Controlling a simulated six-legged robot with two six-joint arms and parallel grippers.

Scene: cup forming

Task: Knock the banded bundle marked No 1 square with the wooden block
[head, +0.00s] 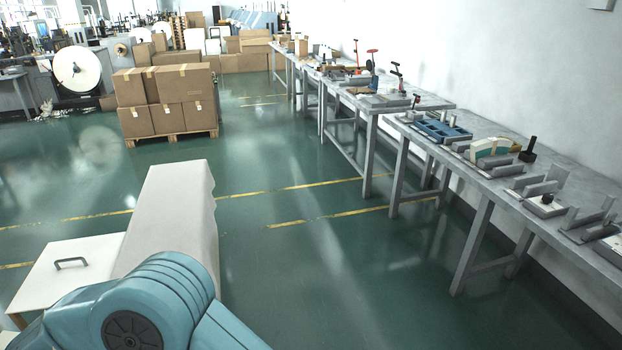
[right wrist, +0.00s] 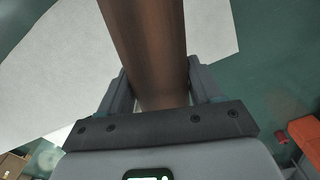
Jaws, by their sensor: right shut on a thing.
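In the right wrist view my right gripper (right wrist: 158,80) is shut on a long brown wooden block (right wrist: 146,38). The block runs between the two fingers and out past the top of the picture. A pale, flat surface (right wrist: 55,75) lies beyond it; I cannot tell the gap between them. In the head view, a cream and teal curved thing (head: 492,148) sits among fixtures on the right bench. No marking can be read on it, and I cannot make out the bundle marked No 1. My left gripper is not in view.
Grey benches (head: 405,113) with fixtures line the right wall. A pale long block-like form (head: 165,215) and a white panel with a dark handle (head: 85,270) are at lower left. Cartons (head: 180,87) stand on a pallet. The green floor (head: 330,245) between is clear.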

